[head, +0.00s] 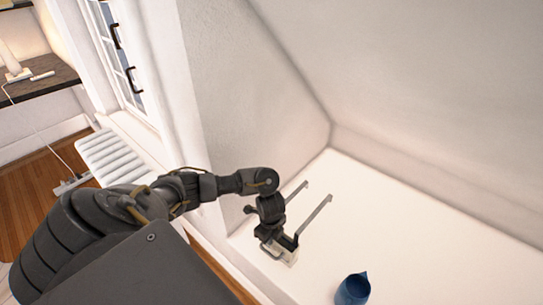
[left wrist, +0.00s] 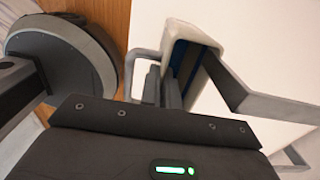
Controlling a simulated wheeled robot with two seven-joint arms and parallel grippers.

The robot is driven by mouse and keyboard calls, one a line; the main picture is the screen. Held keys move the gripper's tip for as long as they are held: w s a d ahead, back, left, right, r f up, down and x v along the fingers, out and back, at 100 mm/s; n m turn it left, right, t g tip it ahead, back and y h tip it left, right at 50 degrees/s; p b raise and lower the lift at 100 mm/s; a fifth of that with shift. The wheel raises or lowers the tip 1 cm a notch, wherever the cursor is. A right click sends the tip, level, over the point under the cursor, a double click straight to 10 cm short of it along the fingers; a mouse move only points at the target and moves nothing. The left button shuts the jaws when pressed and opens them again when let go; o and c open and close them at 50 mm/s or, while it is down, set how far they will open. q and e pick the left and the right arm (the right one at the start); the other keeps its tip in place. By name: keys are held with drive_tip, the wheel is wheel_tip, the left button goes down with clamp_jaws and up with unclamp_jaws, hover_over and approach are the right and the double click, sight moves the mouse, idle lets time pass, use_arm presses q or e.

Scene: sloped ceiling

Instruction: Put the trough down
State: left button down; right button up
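The trough (head: 289,258) appears as a small cream-coloured body with a light looped handle and two long grey bars reaching out to the upper right. It is over the near left part of the white ledge (head: 420,235); I cannot tell whether it touches it. The left wrist view shows its pale rim (left wrist: 205,34), a blue strip inside and the grey bars. My left gripper (head: 284,240) is at its near end, with dark fingers (left wrist: 173,92) close together at the handle side, apparently shut on it. The exact contact is partly hidden. My right gripper is not in view.
A blue pitcher (head: 352,290) stands on the ledge at the bottom, right of the trough. A wall and the sloped ceiling (head: 420,80) enclose the ledge. The ledge's middle and right are clear. A white radiator (head: 112,158) and window are at left.

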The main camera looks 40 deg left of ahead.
use_arm(q)
drive_tip(key=f, duration=0.2)
drive_tip(key=f+b, duration=0.1)
drive_tip(key=shift+w+f, duration=0.25)
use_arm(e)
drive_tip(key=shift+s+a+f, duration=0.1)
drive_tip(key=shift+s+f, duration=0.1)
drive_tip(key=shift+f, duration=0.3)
use_arm(q)
drive_tip(key=c, duration=1.6)
unclamp_jaws()
drive_tip(key=shift+c, duration=0.2)
